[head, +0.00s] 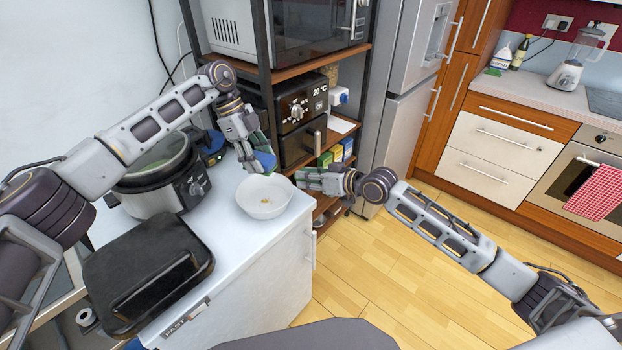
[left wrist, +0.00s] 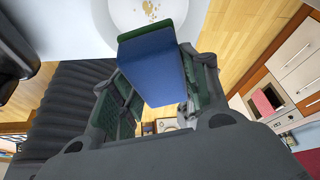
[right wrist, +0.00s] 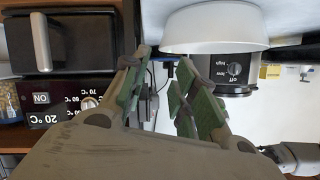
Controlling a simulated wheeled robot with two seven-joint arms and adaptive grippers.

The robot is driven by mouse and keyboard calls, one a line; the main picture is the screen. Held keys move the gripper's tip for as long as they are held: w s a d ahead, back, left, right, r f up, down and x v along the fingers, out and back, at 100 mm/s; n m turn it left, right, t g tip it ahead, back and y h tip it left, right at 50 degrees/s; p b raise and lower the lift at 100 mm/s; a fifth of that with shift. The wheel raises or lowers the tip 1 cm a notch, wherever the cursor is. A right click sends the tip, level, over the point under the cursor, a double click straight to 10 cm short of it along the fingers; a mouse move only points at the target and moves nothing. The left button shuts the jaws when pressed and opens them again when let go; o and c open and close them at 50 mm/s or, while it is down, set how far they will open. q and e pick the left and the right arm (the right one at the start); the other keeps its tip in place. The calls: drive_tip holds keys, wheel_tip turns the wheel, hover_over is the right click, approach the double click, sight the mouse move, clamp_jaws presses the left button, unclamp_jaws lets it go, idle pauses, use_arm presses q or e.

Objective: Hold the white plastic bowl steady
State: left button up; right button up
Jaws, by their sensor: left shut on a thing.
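The white plastic bowl (head: 264,207) stands upright on the white counter, with small yellowish-brown scraps inside. Its inside also shows at the top of the left wrist view (left wrist: 122,14). My left gripper (head: 254,161) is shut on a blue and green sponge (head: 264,162), held just above the bowl's far rim. The sponge fills the middle of the left wrist view (left wrist: 156,72). My right gripper (head: 299,178) is at the bowl's right side, close to the rim. In the right wrist view its fingers (right wrist: 160,75) stand apart with nothing between them, and the bowl (right wrist: 212,28) lies beyond them.
A slow cooker (head: 160,180) and a black closed appliance (head: 150,270) stand left of the bowl on the counter (head: 255,265). A shelf with a black oven (head: 302,112) is behind. The bowl is near the counter's right edge, with open floor beyond.

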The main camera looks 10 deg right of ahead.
drive_tip(key=shift+x, duration=5.45)
clamp_jaws()
